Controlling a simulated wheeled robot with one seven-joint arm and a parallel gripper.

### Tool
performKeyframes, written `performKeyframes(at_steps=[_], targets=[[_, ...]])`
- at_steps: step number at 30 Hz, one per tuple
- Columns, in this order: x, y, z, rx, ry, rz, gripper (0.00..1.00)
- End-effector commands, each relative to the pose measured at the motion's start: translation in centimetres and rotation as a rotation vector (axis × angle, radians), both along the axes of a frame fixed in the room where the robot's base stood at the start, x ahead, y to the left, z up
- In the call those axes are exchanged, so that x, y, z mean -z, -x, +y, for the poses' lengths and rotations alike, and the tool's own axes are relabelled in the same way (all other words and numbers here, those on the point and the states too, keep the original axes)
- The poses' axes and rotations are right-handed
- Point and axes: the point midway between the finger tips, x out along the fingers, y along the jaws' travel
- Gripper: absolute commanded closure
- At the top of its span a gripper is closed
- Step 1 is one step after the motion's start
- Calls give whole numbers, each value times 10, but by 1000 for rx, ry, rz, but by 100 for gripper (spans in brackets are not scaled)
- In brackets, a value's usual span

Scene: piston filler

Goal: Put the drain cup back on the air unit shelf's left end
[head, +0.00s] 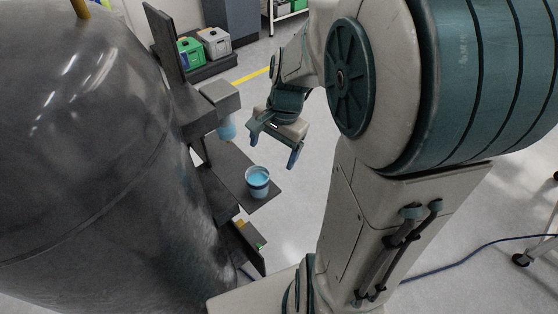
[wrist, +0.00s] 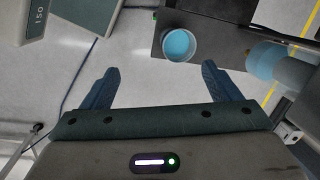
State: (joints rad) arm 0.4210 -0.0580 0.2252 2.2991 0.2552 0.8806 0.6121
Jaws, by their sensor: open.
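The drain cup (head: 257,182), a small cup with light blue inside, stands upright on the dark air unit shelf (head: 232,166), near the shelf's end towards the front right in the head view. The cup also shows at the top of the wrist view (wrist: 179,45), near a corner of the shelf (wrist: 225,50). My gripper (head: 272,146) is open and empty, beside the shelf and apart from the cup. In the wrist view its two blue fingers (wrist: 160,85) are spread, with the cup beyond the right fingertip.
A grey block with a light blue bowl (head: 227,128) hangs above the shelf's back part; the bowl shows at right in the wrist view (wrist: 268,60). A large dark tank (head: 85,150) stands left of the shelf. Green and grey boxes (head: 203,47) sit behind.

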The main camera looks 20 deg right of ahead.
Motion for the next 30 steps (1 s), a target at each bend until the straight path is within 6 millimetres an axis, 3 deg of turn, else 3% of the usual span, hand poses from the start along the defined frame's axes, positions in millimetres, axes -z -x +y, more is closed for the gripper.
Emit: performKeyframes(at_steps=[6,15,30], targets=[[-35,45,18,-449,167,-140,17],[-56,88,24,-877,307,-262,17],[-58,94,24,-943,327,-278,17]])
